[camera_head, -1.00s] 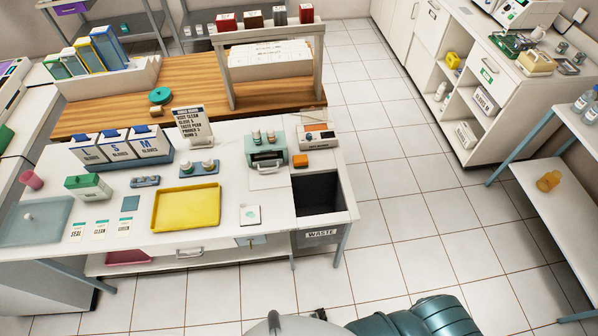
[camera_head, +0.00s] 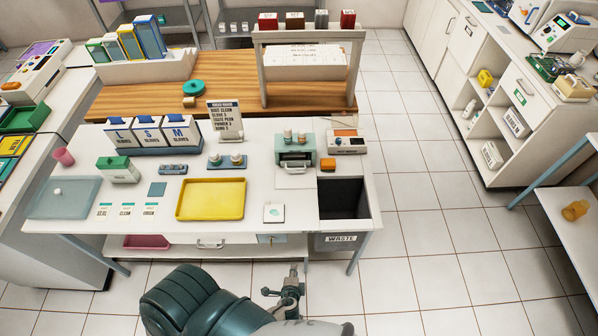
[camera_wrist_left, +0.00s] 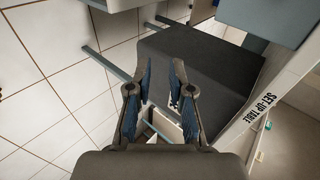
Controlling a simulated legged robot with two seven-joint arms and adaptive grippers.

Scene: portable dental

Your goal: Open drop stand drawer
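The drop stand (camera_head: 295,150) is a small pale-green box with small bottles on top. It stands at the back right of the white table. A drawer with a pale handle (camera_head: 292,170) is on its front; it looks shut. My left gripper (camera_head: 284,284) is low in the head view, in front of the table's near edge and well apart from the stand. In the left wrist view my left gripper (camera_wrist_left: 158,92) has its two blue-padded fingers spread with nothing between them. The stand does not clearly show there. My right gripper is not in view.
A dark waste bin (camera_head: 337,213) is set in the table's right end. Tiled floor (camera_head: 440,230) is clear on the right.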

